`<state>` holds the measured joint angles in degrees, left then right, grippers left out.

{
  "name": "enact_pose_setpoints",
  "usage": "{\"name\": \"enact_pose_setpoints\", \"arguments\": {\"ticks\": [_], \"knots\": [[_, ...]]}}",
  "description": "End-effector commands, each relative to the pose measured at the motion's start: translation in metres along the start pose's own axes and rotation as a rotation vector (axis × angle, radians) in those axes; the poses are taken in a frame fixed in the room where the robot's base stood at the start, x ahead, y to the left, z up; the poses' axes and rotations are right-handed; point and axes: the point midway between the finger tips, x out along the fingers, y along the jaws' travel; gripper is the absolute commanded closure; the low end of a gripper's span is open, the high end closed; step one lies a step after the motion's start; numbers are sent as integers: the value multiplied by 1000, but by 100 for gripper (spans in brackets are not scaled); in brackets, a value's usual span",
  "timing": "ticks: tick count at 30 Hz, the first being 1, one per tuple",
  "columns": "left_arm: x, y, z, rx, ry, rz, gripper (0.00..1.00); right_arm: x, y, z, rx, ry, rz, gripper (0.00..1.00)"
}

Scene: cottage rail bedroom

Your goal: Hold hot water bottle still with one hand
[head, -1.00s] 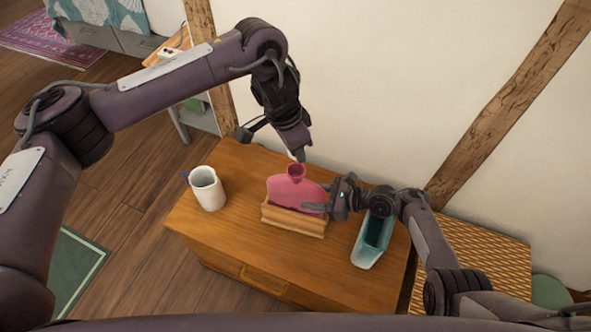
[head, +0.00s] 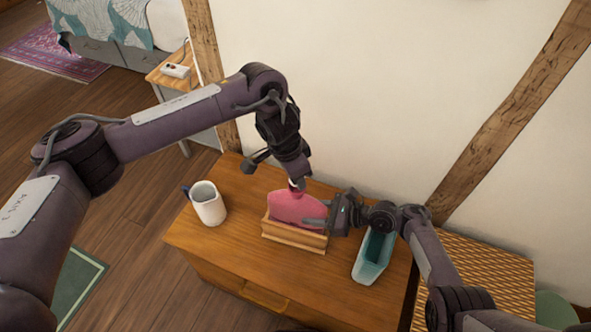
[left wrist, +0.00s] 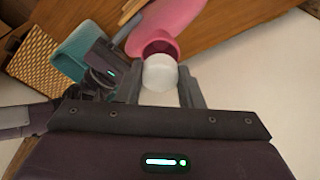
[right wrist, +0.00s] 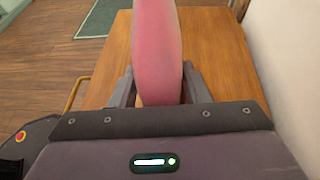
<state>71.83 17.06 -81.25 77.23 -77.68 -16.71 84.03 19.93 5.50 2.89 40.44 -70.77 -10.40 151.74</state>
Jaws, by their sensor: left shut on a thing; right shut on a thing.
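The pink hot water bottle (head: 296,208) stands upright in a wooden holder (head: 293,237) on the cabinet top. My right gripper (head: 318,224) is shut on the side of its body; the right wrist view shows the pink body (right wrist: 157,50) between the fingers. My left gripper (head: 298,184) points down over the bottle's neck. It is shut on a white rounded stopper (left wrist: 160,72). In the left wrist view the stopper overlaps the dark pink mouth (left wrist: 161,47). I cannot tell how far it sits inside. The gripper hides most of the mouth in the head view.
A white mug (head: 208,205) stands on the cabinet (head: 235,240) to the left. A teal open container (head: 373,258) stands to the right, below my right arm. The wall is close behind. The cabinet's front left top is clear.

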Motion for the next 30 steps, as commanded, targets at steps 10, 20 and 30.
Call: {"name": "enact_pose_setpoints", "arguments": {"ticks": [10, 20, 30], "knots": [[6, 0, 1, 0, -1, 0, 88, 0, 0, 0, 0, 1, -1, 99], [6, 0, 1, 0, -1, 0, 88, 0, 0, 0, 0, 1, -1, 99], [13, 0, 2, -1, 0, 0, 88, 0, 0, 0, 0, 1, -1, 99]]}}
